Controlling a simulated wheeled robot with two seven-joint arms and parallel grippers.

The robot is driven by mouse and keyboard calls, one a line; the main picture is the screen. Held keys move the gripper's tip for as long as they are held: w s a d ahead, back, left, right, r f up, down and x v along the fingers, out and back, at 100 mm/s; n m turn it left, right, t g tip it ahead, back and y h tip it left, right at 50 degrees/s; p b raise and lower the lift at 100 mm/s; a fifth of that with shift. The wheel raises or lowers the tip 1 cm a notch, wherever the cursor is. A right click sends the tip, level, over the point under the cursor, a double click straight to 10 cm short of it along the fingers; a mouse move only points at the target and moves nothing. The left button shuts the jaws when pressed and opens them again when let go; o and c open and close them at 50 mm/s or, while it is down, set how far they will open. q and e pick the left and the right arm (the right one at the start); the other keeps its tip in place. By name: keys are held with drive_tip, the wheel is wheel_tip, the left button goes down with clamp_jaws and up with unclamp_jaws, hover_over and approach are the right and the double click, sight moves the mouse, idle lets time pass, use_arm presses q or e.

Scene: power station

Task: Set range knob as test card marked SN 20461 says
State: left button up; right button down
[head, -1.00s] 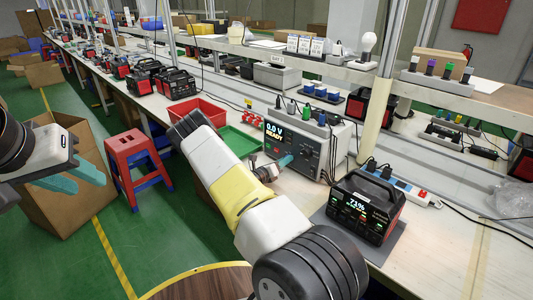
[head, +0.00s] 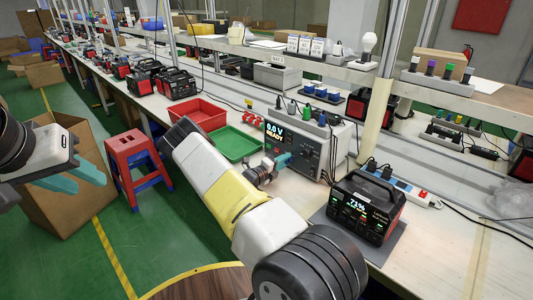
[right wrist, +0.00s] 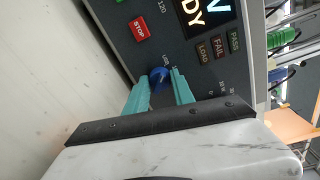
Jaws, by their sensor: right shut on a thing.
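The grey tester (head: 312,150) stands on the bench, its screen reading "0.0 V READY". In the right wrist view its panel (right wrist: 205,75) shows a red STOP button and LOAD, FAIL and PASS labels. A blue knob (right wrist: 159,76) with small markings around it, one like "USB", sits between the teal fingers of my right gripper (right wrist: 160,88). That gripper (head: 284,159) is shut on the knob; its setting is hard to read. White cards (head: 305,45) stand on the shelf, their serial numbers too small to read. My left gripper (head: 88,177) is open and empty at the left.
A power station (head: 362,205) reading 71% sits on a grey mat right of the tester. A red tray (head: 203,112) and green tray (head: 233,143) lie to its left. Plugs and cables stand on the tester's top. A red stool (head: 128,150) and cardboard box (head: 62,195) are on the floor.

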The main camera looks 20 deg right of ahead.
drive_tip(key=shift+a, duration=0.1)
idle(0.4)
drive_tip(key=c, duration=1.1)
unclamp_jaws()
drive_tip(key=v, duration=0.7)
drive_tip(key=shift+s+a, duration=0.1)
drive_tip(key=shift+a, duration=0.25)
